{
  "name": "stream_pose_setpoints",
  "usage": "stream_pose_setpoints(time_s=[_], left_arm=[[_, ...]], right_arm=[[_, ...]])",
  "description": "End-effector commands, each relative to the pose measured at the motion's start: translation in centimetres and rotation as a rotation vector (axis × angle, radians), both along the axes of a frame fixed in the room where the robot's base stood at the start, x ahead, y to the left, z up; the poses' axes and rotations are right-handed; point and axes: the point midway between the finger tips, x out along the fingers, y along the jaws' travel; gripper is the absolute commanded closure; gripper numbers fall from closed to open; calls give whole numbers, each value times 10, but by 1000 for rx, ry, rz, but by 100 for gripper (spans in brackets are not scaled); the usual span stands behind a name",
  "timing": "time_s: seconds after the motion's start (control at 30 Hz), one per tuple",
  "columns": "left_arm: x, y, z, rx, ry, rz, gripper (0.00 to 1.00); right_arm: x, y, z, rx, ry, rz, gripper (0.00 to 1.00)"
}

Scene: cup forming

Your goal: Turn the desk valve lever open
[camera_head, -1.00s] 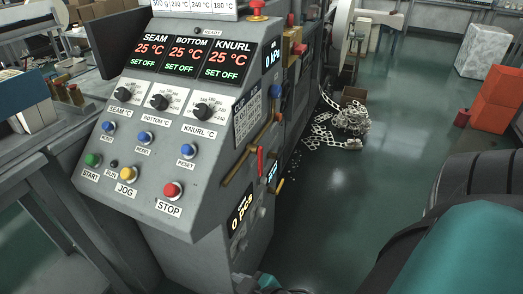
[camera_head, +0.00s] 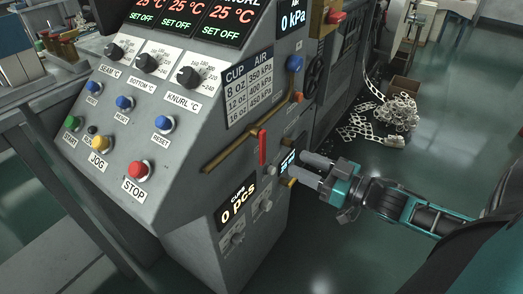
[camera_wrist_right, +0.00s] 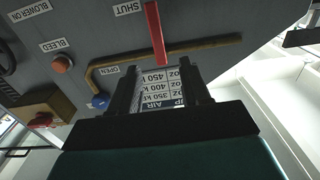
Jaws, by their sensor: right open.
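The red valve lever (camera_head: 263,147) sits on a brass pipe (camera_head: 235,152) on the side of the grey control desk. In the right wrist view the lever (camera_wrist_right: 155,32) lies across the pipe (camera_wrist_right: 205,43), beside the SHUT label (camera_wrist_right: 129,8). The OPEN label (camera_wrist_right: 110,70) is along the pipe. My right gripper (camera_head: 297,165) is open and empty, to the right of and a little below the lever in the head view. I see no contact. My left gripper is out of view.
A blue knob (camera_head: 294,63) and an orange knob (camera_head: 298,97) stick out from the side panel. The red STOP button (camera_head: 138,169) is on the sloped front. Scrap strips (camera_head: 395,112) lie on the floor behind. Floor to the right is open.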

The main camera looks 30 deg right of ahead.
Motion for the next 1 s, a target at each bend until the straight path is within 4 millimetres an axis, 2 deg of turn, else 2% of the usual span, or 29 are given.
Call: stream_pose_setpoints(time_s=[0.6,0.8,1.0], left_arm=[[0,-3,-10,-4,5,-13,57],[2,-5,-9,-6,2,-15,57],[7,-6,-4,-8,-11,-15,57]], right_arm=[[86,36,0,-2,-2,-3,53],[104,44,0,-2,0,-3,53],[112,47,0,-3,1,-2,53]])
